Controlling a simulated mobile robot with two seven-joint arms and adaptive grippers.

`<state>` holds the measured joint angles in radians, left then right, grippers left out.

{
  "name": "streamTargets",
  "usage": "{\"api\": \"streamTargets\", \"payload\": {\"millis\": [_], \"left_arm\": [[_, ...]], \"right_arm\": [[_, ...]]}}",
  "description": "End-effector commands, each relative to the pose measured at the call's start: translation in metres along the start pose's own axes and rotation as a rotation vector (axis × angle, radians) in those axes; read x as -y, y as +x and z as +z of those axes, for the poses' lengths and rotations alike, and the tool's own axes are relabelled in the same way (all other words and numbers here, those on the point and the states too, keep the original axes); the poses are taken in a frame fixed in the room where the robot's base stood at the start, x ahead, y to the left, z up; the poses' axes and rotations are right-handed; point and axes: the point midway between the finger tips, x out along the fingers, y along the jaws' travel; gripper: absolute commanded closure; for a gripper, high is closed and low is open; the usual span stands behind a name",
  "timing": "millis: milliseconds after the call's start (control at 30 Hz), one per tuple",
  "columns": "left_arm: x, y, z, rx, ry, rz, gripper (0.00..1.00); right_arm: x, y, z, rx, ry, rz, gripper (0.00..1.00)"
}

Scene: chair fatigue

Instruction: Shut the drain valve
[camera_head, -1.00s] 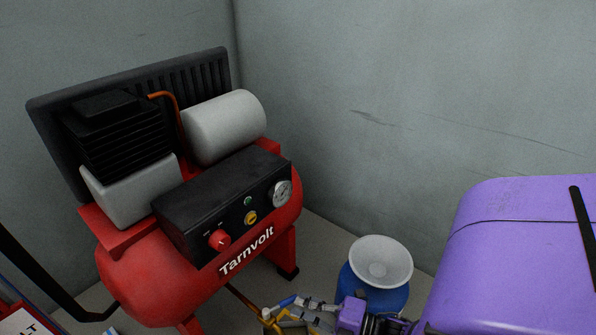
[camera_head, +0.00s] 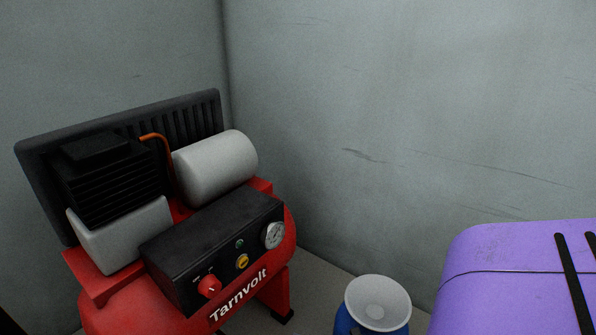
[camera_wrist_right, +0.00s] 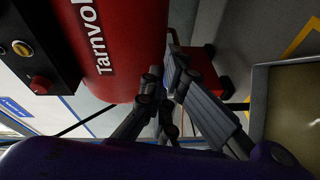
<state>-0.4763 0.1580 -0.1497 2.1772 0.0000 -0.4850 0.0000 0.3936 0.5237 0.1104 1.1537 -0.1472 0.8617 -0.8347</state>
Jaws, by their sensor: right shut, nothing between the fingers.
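The red compressor (camera_head: 150,310), marked Tarnvolt, stands in the corner in the head view. Its red tank (camera_wrist_right: 122,45) fills the upper middle of the right wrist view. I cannot make out the drain valve in either current view; the tank's underside is out of the head view, and my fingers cover part of the wrist view. My right gripper (camera_wrist_right: 164,78) is shut and empty, its dark fingers pointing toward the lower edge of the tank; whether they touch it I cannot tell. My left gripper is not in view.
A blue container with a white funnel-like top (camera_head: 377,304) stands right of the compressor. The black control box (camera_head: 215,250) has a red knob and a gauge. Grey walls meet behind. An open grey-rimmed container (camera_wrist_right: 256,100) is at the right of the wrist view.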

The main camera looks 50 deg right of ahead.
Motion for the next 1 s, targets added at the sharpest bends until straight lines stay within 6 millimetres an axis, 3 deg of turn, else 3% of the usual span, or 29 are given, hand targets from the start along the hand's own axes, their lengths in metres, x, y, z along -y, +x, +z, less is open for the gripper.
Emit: {"api": "streamTargets", "payload": {"millis": [400,733,867,1000], "left_arm": [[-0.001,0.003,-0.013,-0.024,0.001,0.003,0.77],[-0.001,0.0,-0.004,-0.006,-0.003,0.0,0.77],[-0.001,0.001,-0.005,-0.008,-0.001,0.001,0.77],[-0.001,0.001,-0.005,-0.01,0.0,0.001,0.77]], "right_arm": [[0.0,0.0,0.0,0.0,0.0,0.0,1.0],[0.0,-0.003,0.0,0.001,0.0,-0.001,1.0],[0.001,-0.019,0.001,0.002,0.001,-0.003,1.0],[0.002,-0.048,0.0,0.002,0.001,-0.004,1.0]]}}
